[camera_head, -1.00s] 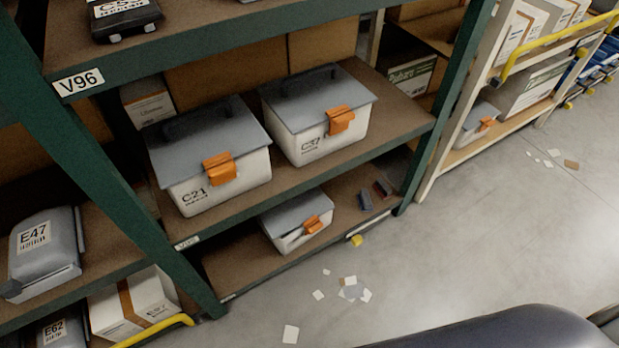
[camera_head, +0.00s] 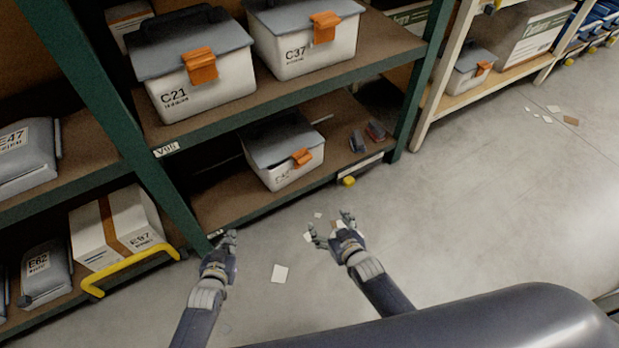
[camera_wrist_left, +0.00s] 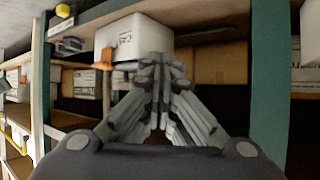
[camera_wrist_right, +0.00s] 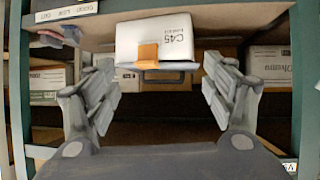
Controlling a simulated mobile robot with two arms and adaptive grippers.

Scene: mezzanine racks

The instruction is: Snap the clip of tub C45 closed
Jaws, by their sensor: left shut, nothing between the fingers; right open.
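Tub C45 (camera_head: 286,172), white with a grey lid, sits on the low shelf in the head view. Its orange clip (camera_head: 302,158) is on the front; I cannot tell whether it is latched. The right wrist view shows the tub (camera_wrist_right: 186,35) upside down, with its label and clip (camera_wrist_right: 148,55). The left wrist view shows part of its white body (camera_wrist_left: 130,38). My left gripper (camera_head: 231,236) is shut and empty, in front of the shelf, left of the tub. My right gripper (camera_head: 331,222) is open and empty, in front of the tub, apart from it.
Tubs C21 (camera_head: 205,95) and C37 (camera_head: 310,55) stand on the shelf above, over C45. Two small dark items (camera_head: 367,136) lie right of C45. A green rack post (camera_head: 415,90) stands at the right.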

